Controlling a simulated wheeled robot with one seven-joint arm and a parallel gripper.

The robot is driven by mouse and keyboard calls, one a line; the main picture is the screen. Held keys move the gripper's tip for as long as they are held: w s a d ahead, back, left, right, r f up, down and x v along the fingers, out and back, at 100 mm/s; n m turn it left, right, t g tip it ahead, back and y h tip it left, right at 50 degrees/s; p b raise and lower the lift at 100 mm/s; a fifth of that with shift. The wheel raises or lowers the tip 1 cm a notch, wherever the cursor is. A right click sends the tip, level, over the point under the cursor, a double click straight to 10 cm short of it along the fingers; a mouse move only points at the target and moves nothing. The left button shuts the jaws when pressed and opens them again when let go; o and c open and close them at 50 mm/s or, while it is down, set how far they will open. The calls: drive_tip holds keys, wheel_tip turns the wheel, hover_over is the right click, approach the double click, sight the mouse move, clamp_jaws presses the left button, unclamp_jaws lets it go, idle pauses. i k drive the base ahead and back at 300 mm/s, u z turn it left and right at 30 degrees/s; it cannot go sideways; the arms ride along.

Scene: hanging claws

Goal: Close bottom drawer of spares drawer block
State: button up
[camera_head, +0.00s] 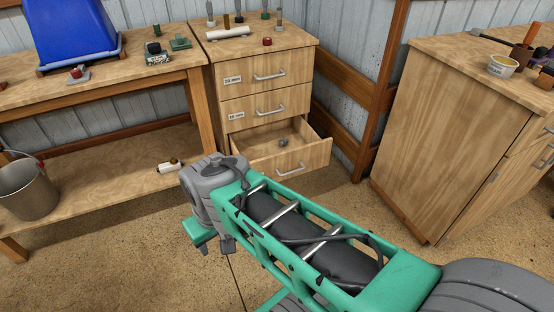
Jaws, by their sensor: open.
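The spares drawer block (263,53) is a light wooden cabinet standing in the middle of the head view, between a workbench and another cabinet. Its bottom drawer (305,155) is pulled out, with a bar handle (290,168) on its front and a small grey part (283,142) inside. The two drawers above, the top (240,90) and the middle one (245,108), are shut and bear size labels. My teal and grey arm reaches across the foreground, its grey joint just left of and in front of the open drawer. I cannot make out my gripper's fingers.
A workbench (95,95) with a blue bin (72,35) stands at left. A bucket (28,188) sits on its lower shelf. A second wooden cabinet (425,130) stands at right. Several small items stand on the drawer block's top. Bare floor (350,205) lies before the drawer.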

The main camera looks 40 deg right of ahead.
sight(305, 151)
drive_tip(key=k, duration=0.5)
drive_tip(key=z, duration=1.75)
drive_tip(key=i, duration=1.3)
drive_tip(key=u, duration=1.75)
